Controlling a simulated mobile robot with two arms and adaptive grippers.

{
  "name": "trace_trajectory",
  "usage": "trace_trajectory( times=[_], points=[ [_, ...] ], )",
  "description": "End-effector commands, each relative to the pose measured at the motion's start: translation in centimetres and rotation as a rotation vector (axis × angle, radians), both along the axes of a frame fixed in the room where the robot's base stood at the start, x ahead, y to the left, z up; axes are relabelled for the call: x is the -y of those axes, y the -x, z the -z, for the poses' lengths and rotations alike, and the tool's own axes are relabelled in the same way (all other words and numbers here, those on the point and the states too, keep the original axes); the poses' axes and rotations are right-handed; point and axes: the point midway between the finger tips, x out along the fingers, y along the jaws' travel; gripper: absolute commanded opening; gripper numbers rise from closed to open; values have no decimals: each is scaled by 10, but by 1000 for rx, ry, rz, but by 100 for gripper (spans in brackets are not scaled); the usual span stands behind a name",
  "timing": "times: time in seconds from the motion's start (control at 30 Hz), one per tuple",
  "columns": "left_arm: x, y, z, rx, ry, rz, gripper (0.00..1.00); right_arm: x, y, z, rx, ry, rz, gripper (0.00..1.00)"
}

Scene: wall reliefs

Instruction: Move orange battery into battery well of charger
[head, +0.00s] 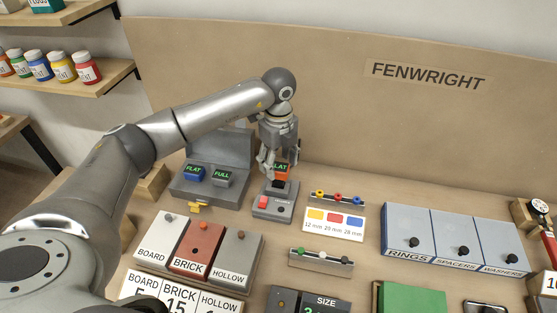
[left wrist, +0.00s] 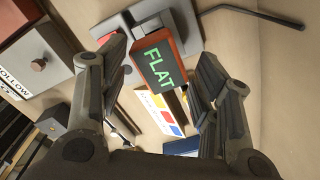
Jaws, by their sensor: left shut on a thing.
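The orange battery (head: 282,169), with a dark label reading FLAT in green, is in my left gripper (head: 274,163). It also shows in the left wrist view (left wrist: 165,52), between the two fingers. My left gripper is shut on it, pointing down. The grey charger (head: 272,211) with a red button stands directly below, and the battery is at its far end. The battery's lower end meets a dark part there; I cannot tell whether it is inside the well or just above it. My right gripper is not in view.
A grey open case (head: 207,198) left of the charger holds a blue FLAT battery (head: 194,173) and a grey FULL battery (head: 222,177). A colour-marked card (head: 334,229) lies to the right. Lidded boxes (head: 196,248) stand in front. A tall board (head: 340,110) closes the back.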

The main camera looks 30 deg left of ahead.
Motion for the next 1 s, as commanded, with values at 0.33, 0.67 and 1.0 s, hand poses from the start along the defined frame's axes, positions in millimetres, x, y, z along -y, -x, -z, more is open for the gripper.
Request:
trace_trajectory(
  times=[0.33,0.67,1.0],
  points=[
    [0,0,10,0,0,0,29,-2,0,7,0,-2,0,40],
    [0,0,19,0,0,2,29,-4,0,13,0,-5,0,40],
    [1,0,27,0,0,4,29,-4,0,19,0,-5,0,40]
  ],
)
